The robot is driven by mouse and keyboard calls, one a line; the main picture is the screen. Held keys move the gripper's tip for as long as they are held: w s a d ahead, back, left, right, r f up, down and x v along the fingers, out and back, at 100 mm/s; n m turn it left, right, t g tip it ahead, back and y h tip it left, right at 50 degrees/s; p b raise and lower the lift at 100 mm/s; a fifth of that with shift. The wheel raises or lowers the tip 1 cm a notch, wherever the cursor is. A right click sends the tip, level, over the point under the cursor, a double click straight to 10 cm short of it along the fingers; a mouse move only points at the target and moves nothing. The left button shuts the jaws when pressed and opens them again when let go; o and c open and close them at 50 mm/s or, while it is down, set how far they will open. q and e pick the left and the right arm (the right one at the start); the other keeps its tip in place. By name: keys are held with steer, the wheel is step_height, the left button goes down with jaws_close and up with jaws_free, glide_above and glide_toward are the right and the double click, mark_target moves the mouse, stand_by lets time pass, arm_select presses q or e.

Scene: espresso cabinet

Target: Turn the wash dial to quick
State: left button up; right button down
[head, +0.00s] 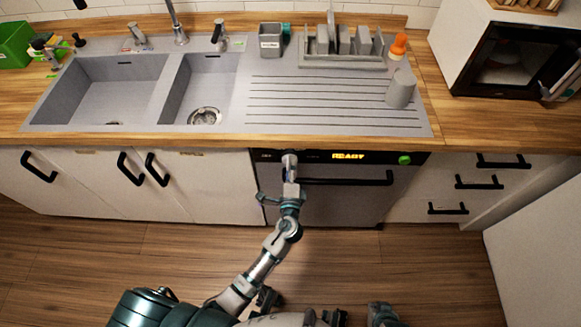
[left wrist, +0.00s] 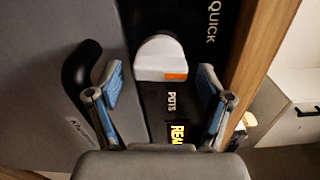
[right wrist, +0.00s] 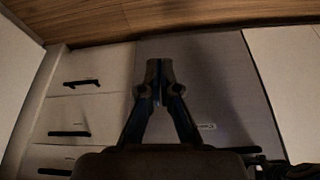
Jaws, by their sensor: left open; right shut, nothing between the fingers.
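The wash dial (left wrist: 158,50) is a white knob with an orange mark on its edge, on the dishwasher's black panel in the left wrist view. The orange mark is on the side facing the POTS label (left wrist: 172,101); the QUICK label (left wrist: 213,22) is to the upper right. My left gripper (left wrist: 160,78) is open, its fingers apart on either side of the dial's lower edge; I cannot tell whether they touch it. In the head view my left gripper (head: 290,163) covers the dial. My right gripper (right wrist: 160,72) is shut and empty before the grey dishwasher door.
The display (head: 348,156) reads READY, with a green button (head: 404,160) to its right. The black door handle (head: 350,181) runs just below the panel. The wooden counter edge (head: 200,142) overhangs above. Drawers with black handles (head: 478,182) stand to the right.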

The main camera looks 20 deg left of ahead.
arm_select(q)
steer(key=shift+c, duration=0.2)
steer(key=shift+a, duration=0.2)
steer(key=c, duration=0.4)
steer(key=shift+a+f, duration=0.1)
steer(key=shift+a, duration=0.3)
steer(key=c, duration=0.7)
steer(key=shift+d, duration=0.15)
steer(key=n+b, duration=0.2)
steer(key=shift+f+n, duration=0.3)
steer(key=n+b, duration=0.2)
steer(key=shift+d+n, duration=0.1)
steer(key=shift+n, duration=0.3)
steer(key=shift+r+n, duration=0.1)
steer(key=shift+n, duration=0.3)
arm_select(e)
steer(key=w+a+r+t+y, duration=0.1)
steer(key=w+a+r+t, duration=0.1)
steer(key=w, duration=0.4)
steer(key=w+a+r+t+y, duration=0.1)
steer(key=w+a+r+t, duration=0.2)
steer(key=w+t, duration=0.3)
steer(key=shift+w+r+t, duration=0.2)
steer(key=shift+r+t, duration=0.2)
steer(key=shift+r, duration=0.15)
